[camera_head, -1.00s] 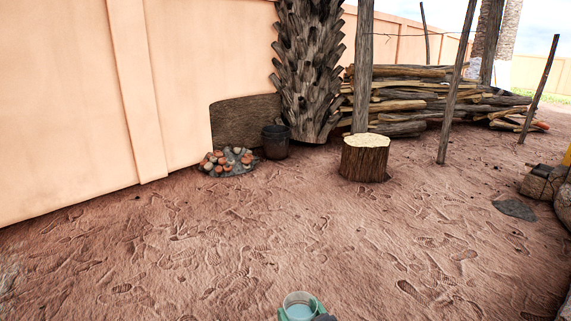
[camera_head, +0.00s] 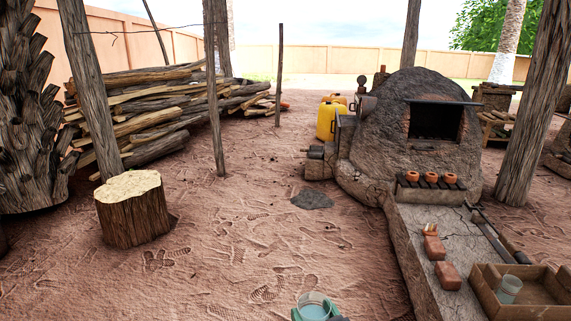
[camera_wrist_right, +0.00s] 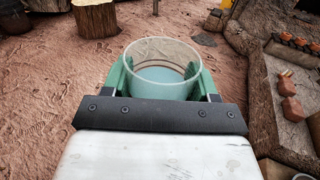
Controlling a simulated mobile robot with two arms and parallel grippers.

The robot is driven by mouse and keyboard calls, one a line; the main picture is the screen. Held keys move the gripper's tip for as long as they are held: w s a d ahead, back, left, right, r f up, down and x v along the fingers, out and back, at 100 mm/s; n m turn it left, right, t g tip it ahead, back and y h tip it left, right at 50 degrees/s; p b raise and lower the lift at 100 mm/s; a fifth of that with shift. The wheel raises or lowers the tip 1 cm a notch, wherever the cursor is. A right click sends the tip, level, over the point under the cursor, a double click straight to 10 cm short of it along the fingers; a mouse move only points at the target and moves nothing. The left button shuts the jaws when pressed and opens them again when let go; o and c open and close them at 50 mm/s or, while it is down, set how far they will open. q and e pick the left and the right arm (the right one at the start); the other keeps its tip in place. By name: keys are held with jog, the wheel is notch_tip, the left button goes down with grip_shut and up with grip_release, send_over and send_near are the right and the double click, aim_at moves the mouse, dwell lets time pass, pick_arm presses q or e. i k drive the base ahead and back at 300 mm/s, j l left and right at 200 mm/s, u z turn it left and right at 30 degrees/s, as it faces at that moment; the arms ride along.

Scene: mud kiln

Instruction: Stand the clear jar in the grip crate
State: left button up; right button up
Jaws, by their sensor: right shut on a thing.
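The clear jar (camera_head: 313,303) is in my right gripper (camera_head: 317,312), at the bottom edge of the head view. In the right wrist view the jar (camera_wrist_right: 161,57) stands between the green fingers of the gripper (camera_wrist_right: 162,84), with its round open rim up and a pale bluish look inside. The fingers are shut on its sides. A wooden crate (camera_head: 486,300) lies at the lower right of the head view, on the low ledge, to the right of my gripper and apart from it. Another clear jar (camera_head: 508,289) is in its left part. My left gripper is not in view.
The mud kiln (camera_head: 385,135) stands ahead, with small orange pots (camera_head: 430,177) before its mouth. Reddish bricks (camera_head: 448,275) and a long tool (camera_head: 490,235) lie on the ledge (camera_head: 410,240). A stump (camera_head: 133,220) stands left. Sandy ground between is open.

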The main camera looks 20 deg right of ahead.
aim_at(542, 301)
jog(key=i+l+z, duration=0.15)
jog(key=i+z, duration=0.3)
jog(key=i, duration=0.5)
jog(key=i+j+z, duration=0.15)
jog(key=i+z, duration=0.3)
jog(key=i, duration=0.45)
jog(key=i+z, duration=0.35)
jog(key=i+j+z, duration=0.1)
jog(key=i+z, duration=0.3)
jog(key=i+j+z, duration=0.2)
jog(key=i+z, duration=0.15)
jog(key=i+l+z, duration=0.1)
jog(key=i+z, duration=0.15)
jog(key=z, duration=0.2)
jog(key=i+z, duration=0.2)
jog(key=z, duration=0.25)
jog(key=i+j+z, duration=0.1)
jog(key=i+z, duration=0.15)
jog(key=z, duration=0.2)
